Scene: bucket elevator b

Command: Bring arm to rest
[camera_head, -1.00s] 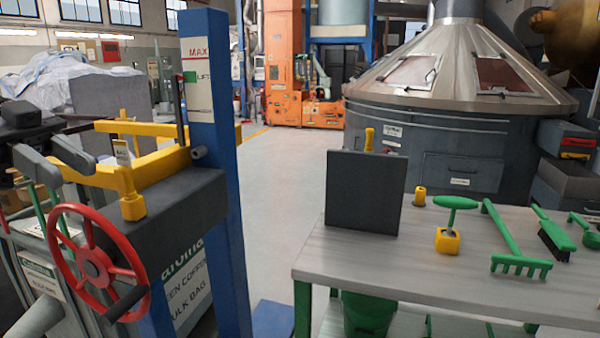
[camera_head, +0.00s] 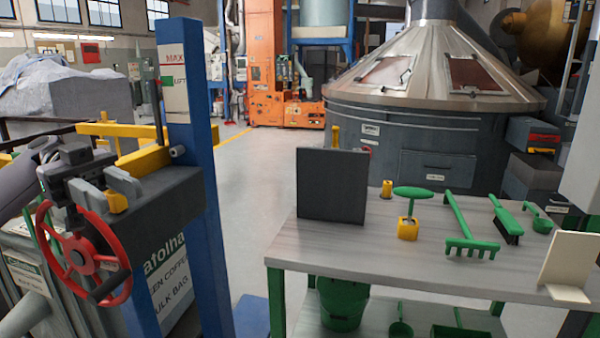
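My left gripper (camera_head: 122,206) is in the camera_head view at the left, its dark body and arm coming in from the left edge. Its two grey fingers are spread, with a clear gap between them. They show above the red handwheel (camera_head: 83,253), in front of the dark beam (camera_head: 175,192) of the bagging machine. The end of a yellow bracket (camera_head: 112,201) shows between the fingertips in the picture; I cannot tell whether they touch it. Nothing is seen held.
A blue post (camera_head: 200,150) stands just right of the gripper. The grey table (camera_head: 340,250) bears an upright dark panel (camera_head: 332,186), a green rake (camera_head: 468,230) and a brush (camera_head: 507,220). A cream board (camera_head: 569,260) stands at the right. Open floor (camera_head: 255,190) lies between post and table.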

